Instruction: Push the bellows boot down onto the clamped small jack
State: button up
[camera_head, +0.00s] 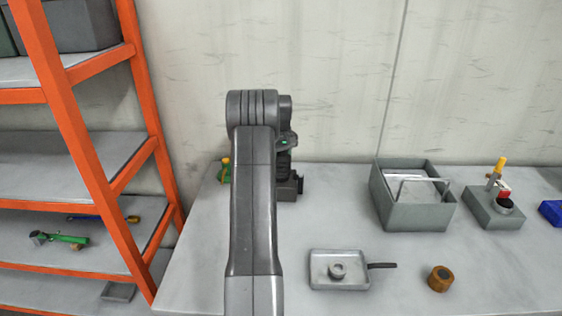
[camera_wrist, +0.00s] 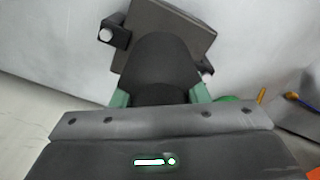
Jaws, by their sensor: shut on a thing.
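The black bellows boot (camera_wrist: 158,68) is between the green fingertips of my gripper (camera_wrist: 160,96) in the wrist view; the gripper is shut on it. Beyond the boot is a dark grey clamp block (camera_wrist: 190,25) with a black part and pale round ends at its sides. In the head view the clamp block (camera_head: 289,190) stands on the bench behind my arm, and my gripper is mostly hidden by the arm. The small jack is not visible; the boot and arm cover that spot. I cannot tell how far the boot sits over it.
A green and yellow item (camera_head: 225,171) stands left of my arm. To the right are a shallow tray (camera_head: 320,282) with a ring in it, a brown ring (camera_head: 440,278), a grey bin (camera_head: 415,216) and a grey block (camera_head: 490,212) holding a jack. An orange shelf frame (camera_head: 75,130) borders the left.

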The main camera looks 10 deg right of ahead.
jog(key=shift+f, duration=0.15)
jog(key=o, duration=1.1)
notch_tip(320, 180, up, 14)
jog(key=shift+f+b, duration=0.1)
jog(key=shift+b, duration=0.45)
notch_tip(320, 180, down, 14)
jog(key=shift+r+p, duration=0.1)
jog(key=shift+p, duration=0.5)
jog(key=shift+r, duration=0.2)
jog(key=shift+r, duration=0.1)
